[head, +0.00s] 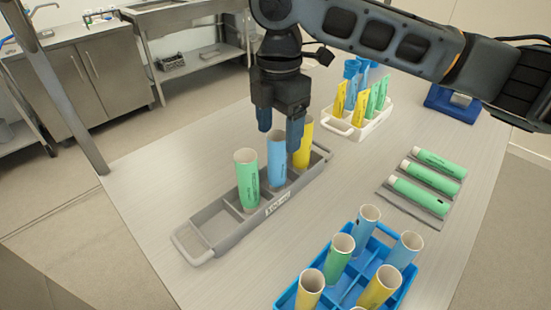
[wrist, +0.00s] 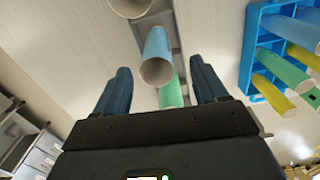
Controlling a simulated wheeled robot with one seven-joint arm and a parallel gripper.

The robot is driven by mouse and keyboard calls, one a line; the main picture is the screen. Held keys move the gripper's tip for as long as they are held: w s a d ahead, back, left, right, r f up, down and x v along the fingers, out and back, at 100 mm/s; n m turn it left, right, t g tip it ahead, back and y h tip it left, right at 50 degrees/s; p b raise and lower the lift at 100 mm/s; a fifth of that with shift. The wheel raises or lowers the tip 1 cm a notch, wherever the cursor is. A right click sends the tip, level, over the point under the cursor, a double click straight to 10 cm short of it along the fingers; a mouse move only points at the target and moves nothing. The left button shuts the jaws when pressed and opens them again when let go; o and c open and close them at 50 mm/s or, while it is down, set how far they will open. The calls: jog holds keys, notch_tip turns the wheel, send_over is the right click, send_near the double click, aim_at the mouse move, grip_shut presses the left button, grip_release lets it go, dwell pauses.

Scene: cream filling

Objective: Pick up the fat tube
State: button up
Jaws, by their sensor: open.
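Three open-topped tubes stand upright in the grey tray (head: 215,229): a green tube (head: 246,182), a blue tube (head: 277,160) and a yellow tube (head: 302,146). The green one looks widest in the head view, but it is also nearer the camera, so I cannot be sure which is the fat tube. My gripper (head: 280,140) is open and points down over the tray, around the level of the blue tube's top. In the wrist view, the blue tube (wrist: 158,60) and green tube (wrist: 171,92) appear between the fingers, and a third rim is cut off at the top.
A blue crate (head: 398,297) with several upright tubes stands at the front right. Several green tubes (head: 424,197) lie on a grey holder at the right. A white rack (head: 372,124) with yellow, green and blue items stands behind. The table's left side is clear.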

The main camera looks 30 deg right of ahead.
aim_at(278, 150)
jog(key=f, duration=0.5)
jog(key=shift+w+f+p, duration=0.2)
jog(key=shift+f+p, duration=0.1)
jog(key=shift+p, duration=0.1)
jog(key=shift+c, duration=0.4)
jog(key=c, duration=1)
